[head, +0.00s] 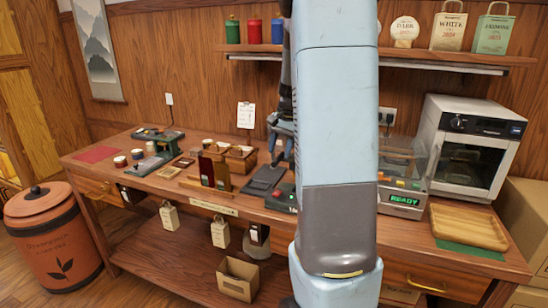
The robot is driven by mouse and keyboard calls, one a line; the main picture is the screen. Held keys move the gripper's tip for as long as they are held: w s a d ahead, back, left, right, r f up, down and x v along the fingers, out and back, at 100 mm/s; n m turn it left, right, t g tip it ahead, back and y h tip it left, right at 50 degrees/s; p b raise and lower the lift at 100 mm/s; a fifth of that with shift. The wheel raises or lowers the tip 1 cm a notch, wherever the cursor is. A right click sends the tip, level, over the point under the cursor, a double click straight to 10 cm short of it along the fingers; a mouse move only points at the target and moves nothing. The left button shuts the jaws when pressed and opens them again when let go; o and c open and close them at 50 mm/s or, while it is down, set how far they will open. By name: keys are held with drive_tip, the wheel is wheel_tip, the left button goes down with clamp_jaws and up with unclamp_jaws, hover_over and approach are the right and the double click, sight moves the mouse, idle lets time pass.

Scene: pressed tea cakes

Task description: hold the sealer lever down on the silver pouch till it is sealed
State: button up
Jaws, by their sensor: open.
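My gripper (279,152) points down above the middle of the bench, left of my pale blue arm column. It is open, and I see nothing between its fingers. A machine with a clear cover (398,160) stands right of my column, and its green display (405,199) reads READY. My column hides its left part. A low dark green device (158,136) sits at the far left of the bench. I cannot tell which of these is the sealer. I cannot make out a lever or a silver pouch.
The wooden bench (350,262) holds a black flat device (264,180), a wooden stand (208,178) and small cups at left. A white oven (470,147) and a wooden tray (468,226) are at right. A shelf (440,55) with bags and tins hangs above. A terracotta bin (52,240) stands at left.

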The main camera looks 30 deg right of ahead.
drive_tip(key=shift+w+a+f, duration=0.1)
drive_tip(key=shift+f, duration=0.65)
drive_tip(key=shift+w+a+f, duration=0.1)
drive_tip(key=shift+f, duration=0.6)
drive_tip(key=shift+c, duration=0.4)
clamp_jaws()
